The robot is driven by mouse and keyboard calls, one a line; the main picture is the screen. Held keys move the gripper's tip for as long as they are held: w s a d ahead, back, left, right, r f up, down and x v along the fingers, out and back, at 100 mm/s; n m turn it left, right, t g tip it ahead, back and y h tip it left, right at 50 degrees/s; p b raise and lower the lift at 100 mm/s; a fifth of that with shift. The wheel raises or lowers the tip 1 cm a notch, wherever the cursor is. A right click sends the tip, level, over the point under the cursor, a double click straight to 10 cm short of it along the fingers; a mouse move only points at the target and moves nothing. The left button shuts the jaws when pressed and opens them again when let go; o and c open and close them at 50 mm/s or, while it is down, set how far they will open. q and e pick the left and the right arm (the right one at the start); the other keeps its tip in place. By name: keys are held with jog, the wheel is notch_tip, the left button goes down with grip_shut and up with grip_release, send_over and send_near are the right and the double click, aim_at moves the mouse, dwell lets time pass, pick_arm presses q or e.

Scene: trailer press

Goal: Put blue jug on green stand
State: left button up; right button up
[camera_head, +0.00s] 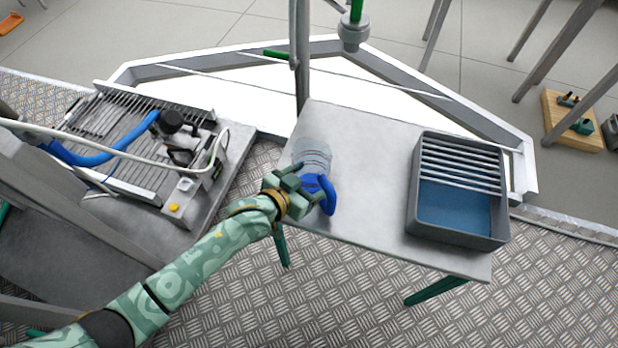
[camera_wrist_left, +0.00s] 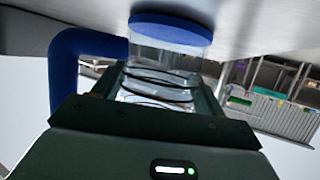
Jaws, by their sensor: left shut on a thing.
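The blue jug (camera_head: 312,156) has a clear ringed body, a blue end and a blue handle. My left gripper (camera_head: 291,190) is shut on it over the near left part of a grey-topped table with green legs (camera_head: 365,150). This table is the stand with green parts that I see most clearly. In the left wrist view the jug's clear body (camera_wrist_left: 160,88) lies between the fingers (camera_wrist_left: 158,100), with its blue end close to a grey surface. I cannot tell whether it touches. My right gripper is not in view.
A grey bin with a slatted rack and blue floor (camera_head: 458,205) stands on the table's right side. A ridged bench (camera_head: 205,215) with a machine and blue hose is to the left. A dark post (camera_head: 302,60) rises behind the table. The table's middle is clear.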

pick_arm(q)
jog(key=o, duration=1.2)
jog(key=shift+s+a+r, duration=0.2)
jog(key=shift+r, duration=0.05)
jog(key=p+v, duration=0.2)
jog(key=v, duration=0.1)
jog(key=p+v, duration=0.1)
jog(key=v, duration=0.1)
jog(key=shift+a+r+p, duration=0.1)
jog(key=shift+r+p, duration=0.2)
jog(key=shift+r, duration=0.05)
jog(key=v, duration=0.2)
jog(key=p+v, duration=0.1)
jog(key=v, duration=0.1)
jog(key=p+v, duration=0.1)
jog(key=v, duration=0.1)
jog(key=shift+s+f, duration=0.2)
jog(key=shift+f, duration=0.1)
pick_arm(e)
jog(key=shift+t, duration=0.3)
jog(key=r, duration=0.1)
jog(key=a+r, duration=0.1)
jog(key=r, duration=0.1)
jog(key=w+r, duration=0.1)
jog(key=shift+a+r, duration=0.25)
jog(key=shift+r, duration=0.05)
